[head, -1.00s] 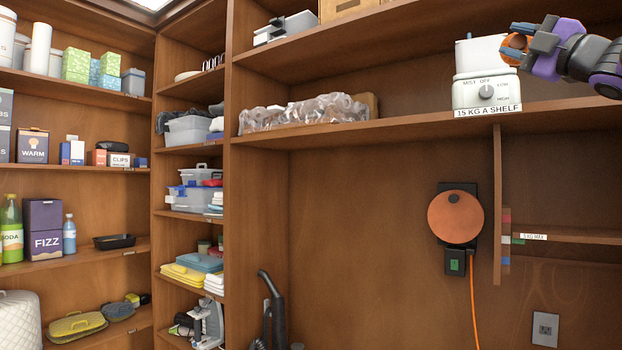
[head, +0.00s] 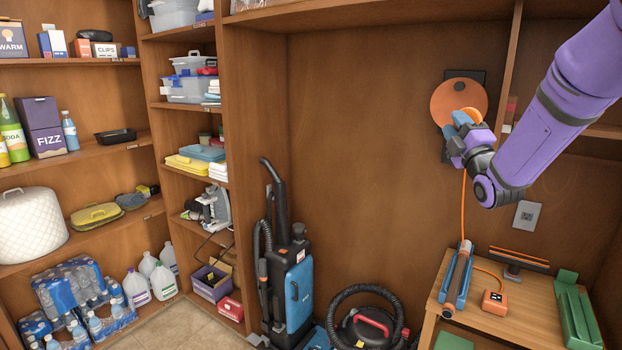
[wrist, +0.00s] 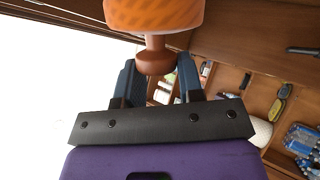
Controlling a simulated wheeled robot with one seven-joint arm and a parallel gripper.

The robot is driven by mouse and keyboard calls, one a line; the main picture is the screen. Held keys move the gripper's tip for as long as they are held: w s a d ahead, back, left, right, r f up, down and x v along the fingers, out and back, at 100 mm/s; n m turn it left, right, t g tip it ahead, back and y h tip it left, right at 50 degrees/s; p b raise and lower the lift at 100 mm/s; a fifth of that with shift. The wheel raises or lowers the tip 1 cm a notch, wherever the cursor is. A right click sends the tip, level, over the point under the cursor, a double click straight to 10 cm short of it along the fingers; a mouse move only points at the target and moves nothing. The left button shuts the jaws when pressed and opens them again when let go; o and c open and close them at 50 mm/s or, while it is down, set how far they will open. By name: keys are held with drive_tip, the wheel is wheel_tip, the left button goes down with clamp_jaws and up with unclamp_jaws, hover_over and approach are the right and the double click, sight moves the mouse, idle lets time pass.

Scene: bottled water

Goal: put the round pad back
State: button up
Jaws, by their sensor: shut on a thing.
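My gripper (head: 464,136) is shut on the brown knob of an orange piece (head: 465,117), which looks like the round pad. I cannot tell whether pad and disc touch.
An orange cord (head: 463,205) hangs below the disc. A wooden table (head: 480,323) with tools stands below. A shelf divider (head: 513,65) is just right of the disc. An upright vacuum (head: 290,270) and a canister vacuum (head: 365,325) stand on the floor.

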drive_tip(key=w+a+f+m+h, duration=0.1)
drive_tip(key=w+f+h, duration=0.2)
drive_tip(key=f, duration=1)
drive_tip(key=w+a+f+m+h, duration=0.1)
drive_tip(key=w+f, duration=0.6)
drive_tip(key=f, duration=0.7)
drive_tip(key=shift+w+a+m+t+h, duration=0.15)
drive_tip(key=shift+a+m+t+h, duration=0.15)
drive_tip(key=shift+a+h, duration=0.6)
drive_tip(key=s+f+h, duration=0.1)
drive_tip(key=s, duration=0.1)
drive_tip(key=s+f+m+h, duration=0.1)
drive_tip(key=s+f+h, duration=0.1)
drive_tip(key=shift+s+a+f, duration=0.1)
drive_tip(key=shift+s+f, duration=0.05)
drive_tip(key=shift+s, duration=0.1)
drive_tip(key=s+m+g+h, duration=0.1)
drive_tip(key=s+m+h, duration=0.1)
drive_tip(key=s+h, duration=0.25)
drive_tip(key=shift+s+d+f+n+t+y, duration=0.15)
drive_tip(key=shift+s+f+n+y, duration=0.4)
drive_tip(key=shift+s+f+y, duration=1.6)
drive_tip(key=shift+s+d+f+n+t+y, duration=0.15)
drive_tip(key=shift+s+f+n+y, duration=0.65)
drive_tip(key=shift+f, duration=2.65)
drive_tip(key=shift+s+f+n+t+y, duration=0.25)
drive_tip(key=shift+s+f+y, duration=0.65)
drive_tip(key=shift+s+f, duration=1.5)
drive_tip(key=shift+w+f, duration=0.35)
drive_tip(key=shift+w, duration=0.05)
